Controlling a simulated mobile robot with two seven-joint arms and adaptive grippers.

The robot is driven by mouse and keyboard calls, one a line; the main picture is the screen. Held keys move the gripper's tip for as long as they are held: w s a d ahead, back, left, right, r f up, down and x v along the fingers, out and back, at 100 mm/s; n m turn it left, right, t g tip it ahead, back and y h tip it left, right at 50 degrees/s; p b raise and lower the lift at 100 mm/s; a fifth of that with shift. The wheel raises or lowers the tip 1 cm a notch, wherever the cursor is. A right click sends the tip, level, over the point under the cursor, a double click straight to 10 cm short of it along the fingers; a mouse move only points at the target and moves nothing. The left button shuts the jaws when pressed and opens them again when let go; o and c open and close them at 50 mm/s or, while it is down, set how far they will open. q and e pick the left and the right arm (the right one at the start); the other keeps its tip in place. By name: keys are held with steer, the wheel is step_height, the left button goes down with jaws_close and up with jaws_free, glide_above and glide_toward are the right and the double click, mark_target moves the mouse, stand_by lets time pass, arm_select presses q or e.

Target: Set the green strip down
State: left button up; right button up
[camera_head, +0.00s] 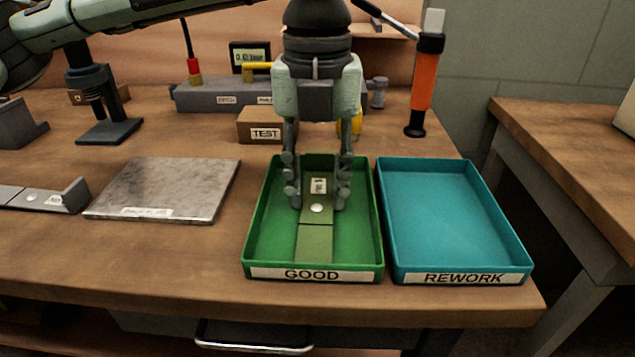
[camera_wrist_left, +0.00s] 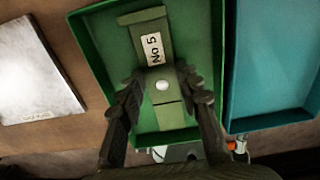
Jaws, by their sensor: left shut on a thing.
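The green strip (camera_head: 316,236) is in the green tray labelled GOOD (camera_head: 262,240), lengthwise along it. It bears a white "No 5" label and a round pale rivet. It also shows in the left wrist view (camera_wrist_left: 154,42). My left gripper (camera_head: 319,200) points down into the tray, with its fingers on both sides of the strip by the rivet. It is shut on the strip. Whether the strip touches the tray floor I cannot tell. The left fingers (camera_wrist_left: 160,92) also show in the wrist view. My right gripper is not in view.
The empty teal tray labelled REWORK (camera_head: 455,264) stands right beside the green tray. A grey metal plate (camera_head: 165,190) lies to the left. A TEST block (camera_head: 262,127) and an orange-handled tool (camera_head: 424,85) stand behind. Bare wood lies between plate and green tray.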

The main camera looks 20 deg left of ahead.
mark_target(318, 201)
arm_select(q)
steer(key=o, duration=1.1)
steer(key=shift+o, duration=0.5)
steer(key=shift+r, duration=0.1)
steer(key=shift+r+p, duration=0.15)
steer(key=shift+p, duration=0.15)
step_height(318, 201, up, 12)
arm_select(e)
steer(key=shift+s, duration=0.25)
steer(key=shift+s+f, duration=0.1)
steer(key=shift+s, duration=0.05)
